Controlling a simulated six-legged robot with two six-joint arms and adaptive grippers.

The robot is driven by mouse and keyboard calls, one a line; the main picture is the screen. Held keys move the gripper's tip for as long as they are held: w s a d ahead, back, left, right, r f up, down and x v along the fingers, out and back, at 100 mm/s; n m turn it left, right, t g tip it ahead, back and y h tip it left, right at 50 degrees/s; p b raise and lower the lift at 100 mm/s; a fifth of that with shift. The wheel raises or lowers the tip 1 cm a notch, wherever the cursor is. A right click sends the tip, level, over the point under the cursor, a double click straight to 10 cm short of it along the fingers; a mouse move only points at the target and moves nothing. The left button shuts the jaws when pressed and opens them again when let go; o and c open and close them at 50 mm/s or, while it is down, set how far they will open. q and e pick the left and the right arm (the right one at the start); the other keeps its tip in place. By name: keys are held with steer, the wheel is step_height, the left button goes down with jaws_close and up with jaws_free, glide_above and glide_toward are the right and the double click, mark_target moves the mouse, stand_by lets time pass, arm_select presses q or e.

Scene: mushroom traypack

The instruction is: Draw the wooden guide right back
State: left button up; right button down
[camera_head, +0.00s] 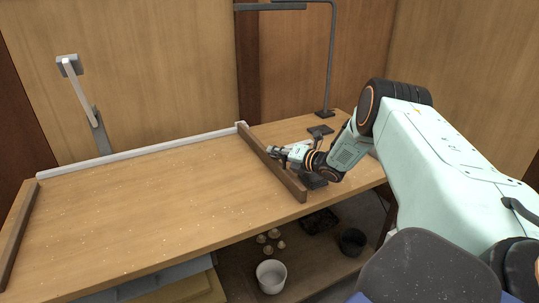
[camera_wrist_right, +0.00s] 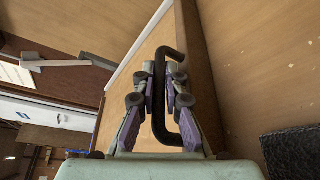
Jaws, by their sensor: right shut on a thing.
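The wooden guide (camera_head: 264,155) is a dark brown bar lying across the right part of the tabletop, its far end near the white back strip. My right gripper (camera_head: 274,151) is at the guide's right side. In the right wrist view a black bent handle (camera_wrist_right: 159,80) sits between the fingers of my right gripper (camera_wrist_right: 166,80), which is shut on it. The brown guide (camera_wrist_right: 197,62) shows beside the handle in that view. My left gripper is not in view.
A second dark bar (camera_head: 18,235) lies along the table's left end. A white strip (camera_head: 140,153) runs along the back edge. The tabletop (camera_head: 150,205) between is clear except for pale specks. A lamp post (camera_head: 329,60) stands behind. Below are a white bowl (camera_head: 271,277) and several mushrooms (camera_head: 274,233).

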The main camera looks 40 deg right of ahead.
steer(key=shift+s+d, duration=0.1)
steer(key=shift+d, duration=0.5)
steer(key=c, duration=1.7)
jaws_free()
steer(key=shift+r, duration=0.1)
steer(key=shift+s+d, duration=0.1)
steer(key=v, duration=0.6)
steer(key=shift+s, duration=0.7)
